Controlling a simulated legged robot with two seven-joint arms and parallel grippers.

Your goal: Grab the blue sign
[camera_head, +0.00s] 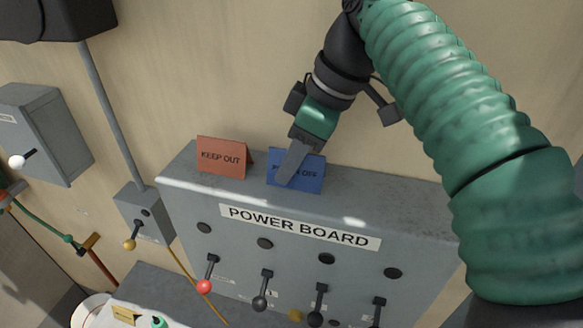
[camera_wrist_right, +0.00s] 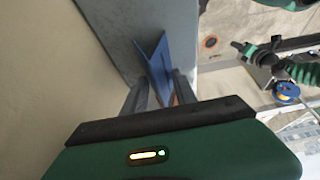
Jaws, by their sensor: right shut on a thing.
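The blue sign (camera_head: 312,178) is a small folded board with dark lettering, partly covered by my gripper. It is at the top of the grey power board (camera_head: 190,193), right of an orange KEEP OUT sign (camera_head: 222,157). My right gripper (camera_head: 291,172) comes down from above and is shut on the blue sign. In the right wrist view, the blue sign (camera_wrist_right: 160,68) stands between the two dark fingers (camera_wrist_right: 158,88). A green ribbed arm with a dark end (camera_wrist_right: 243,48), likely my left one, is small at the right of that view; its jaws are unclear.
The power board's front has several levers, one with a red knob (camera_head: 204,287). A grey switch box (camera_head: 45,130) and a smaller box (camera_head: 142,215) are on the wall to the left. A white container (camera_head: 92,308) is at bottom left.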

